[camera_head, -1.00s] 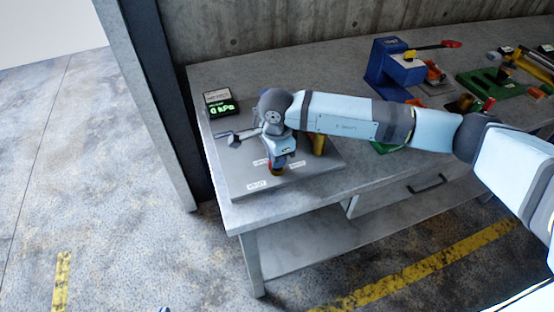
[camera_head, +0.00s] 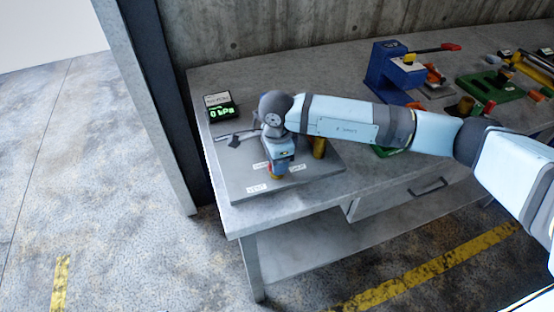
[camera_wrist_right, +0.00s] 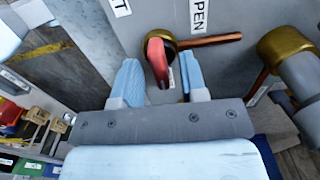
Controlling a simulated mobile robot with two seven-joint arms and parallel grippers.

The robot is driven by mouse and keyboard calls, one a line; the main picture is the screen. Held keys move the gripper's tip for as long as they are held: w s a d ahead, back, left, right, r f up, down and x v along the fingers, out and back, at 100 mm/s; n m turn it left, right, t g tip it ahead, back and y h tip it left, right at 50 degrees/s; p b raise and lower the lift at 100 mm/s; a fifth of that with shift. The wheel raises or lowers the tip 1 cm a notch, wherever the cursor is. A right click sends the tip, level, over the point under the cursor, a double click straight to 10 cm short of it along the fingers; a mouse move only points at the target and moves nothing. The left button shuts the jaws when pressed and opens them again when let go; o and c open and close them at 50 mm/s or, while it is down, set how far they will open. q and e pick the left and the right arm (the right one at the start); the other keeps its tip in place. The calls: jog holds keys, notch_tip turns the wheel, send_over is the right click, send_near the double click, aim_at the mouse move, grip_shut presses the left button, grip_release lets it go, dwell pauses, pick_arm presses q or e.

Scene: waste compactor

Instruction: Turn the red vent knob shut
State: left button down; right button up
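The red vent knob (camera_wrist_right: 157,60) shows in the right wrist view on a brass fitting, with a copper pipe to its right. It stands between the two blue fingertips of my right gripper (camera_wrist_right: 161,79). In the head view my right gripper (camera_head: 279,165) points down over the front of the grey panel (camera_head: 305,183), hiding most of the knob. A label ending in T and an OPEN label flank the knob. My left gripper is not in view.
A gauge (camera_head: 220,107) reading 0 kPa stands at the panel's back left. A brass post (camera_head: 319,148) stands right of my gripper. A blue press (camera_head: 391,68) and green trays (camera_head: 497,86) are farther right. The bench's left edge is close by.

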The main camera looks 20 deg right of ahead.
notch_tip(320, 180, up, 14)
jog(key=shift+b, duration=0.4)
jog(key=shift+f, duration=0.1)
dwell(0.4)
